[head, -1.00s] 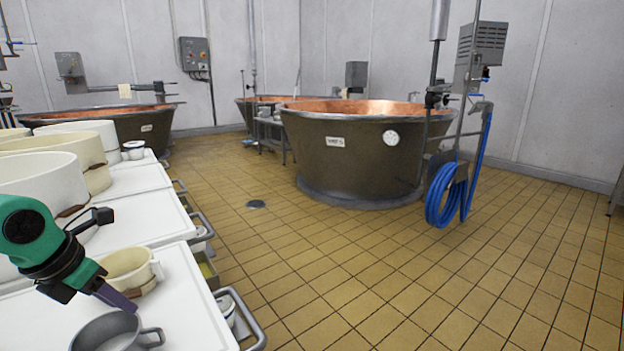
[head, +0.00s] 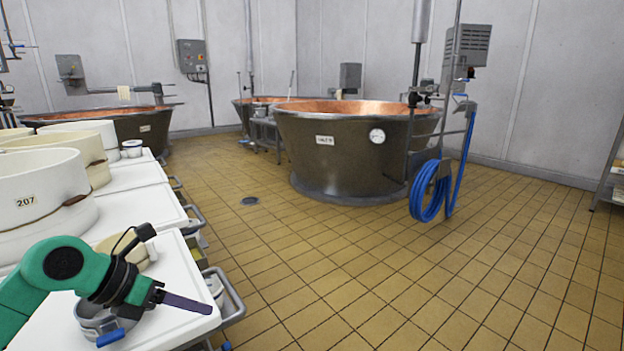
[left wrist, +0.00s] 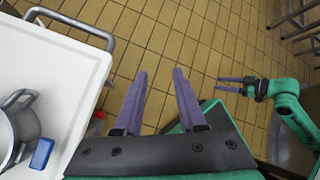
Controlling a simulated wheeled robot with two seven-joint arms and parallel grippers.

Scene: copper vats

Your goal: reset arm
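My left gripper (head: 188,303) reaches in from the lower left of the head view, above the white cart top, and points right. In the left wrist view its two purple fingers (left wrist: 158,72) are wide apart with only tiled floor between and beyond them. My right gripper (left wrist: 220,84) shows at the right of the left wrist view, over the floor, with its two fingers apart and nothing between them. It is not in the head view. A grey metal pot (head: 92,318) stands on the cart, partly hidden by my left arm. It also shows in the left wrist view (left wrist: 14,132).
The white cart (head: 172,326) has a metal rail (head: 236,300) at its edge. A blue block (head: 110,338) is beside the pot. White tubs (head: 40,190) stand farther back. A copper vat (head: 345,155) and a blue hose (head: 428,192) are beyond. The tiled floor between is open.

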